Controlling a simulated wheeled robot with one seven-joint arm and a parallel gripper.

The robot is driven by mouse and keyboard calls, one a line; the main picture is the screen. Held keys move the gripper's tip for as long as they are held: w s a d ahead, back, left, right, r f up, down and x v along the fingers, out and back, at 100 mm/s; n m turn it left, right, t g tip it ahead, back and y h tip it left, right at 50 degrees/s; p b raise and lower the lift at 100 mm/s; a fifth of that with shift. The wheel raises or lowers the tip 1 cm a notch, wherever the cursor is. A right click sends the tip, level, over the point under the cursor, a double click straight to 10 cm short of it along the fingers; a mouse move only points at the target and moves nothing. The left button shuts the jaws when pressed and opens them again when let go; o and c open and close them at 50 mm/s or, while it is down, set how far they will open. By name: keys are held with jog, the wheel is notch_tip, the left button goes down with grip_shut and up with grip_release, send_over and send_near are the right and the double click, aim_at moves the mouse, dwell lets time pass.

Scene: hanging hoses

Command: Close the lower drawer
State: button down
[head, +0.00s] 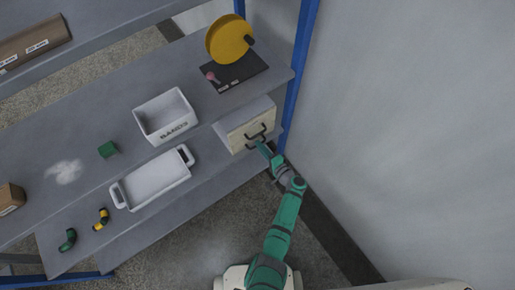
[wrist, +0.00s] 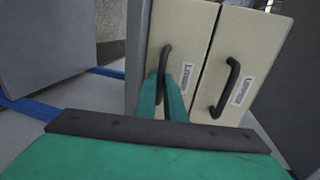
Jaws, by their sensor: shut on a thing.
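A cream drawer unit (head: 240,131) with two dark handles stands at the right end of the shelving. In the wrist view its two fronts show side by side, turned on their side. The left front (wrist: 181,30), seemingly the lower drawer, has a dark bar handle (wrist: 166,56). The right front (wrist: 258,50) has its own handle (wrist: 224,88) and a label. My gripper (wrist: 168,88) is shut on the left front's handle; it also shows at the unit in the head view (head: 263,146). The two fronts look nearly level; any small gap is hard to tell.
A white bin (head: 149,126), a white tray (head: 155,184) and a green block (head: 108,149) are on the shelving to the left. A yellow disc (head: 229,39) stands on a dark board above the drawers. A blue post (head: 298,75) rises close to the right of the drawers.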

jog(key=shift+w+a, duration=0.1)
jog(key=shift+w, duration=0.05)
jog(key=c, duration=1.8)
grip_release()
jog(key=shift+c, duration=0.2)
jog(key=v, duration=1)
jog(key=shift+s, duration=0.35)
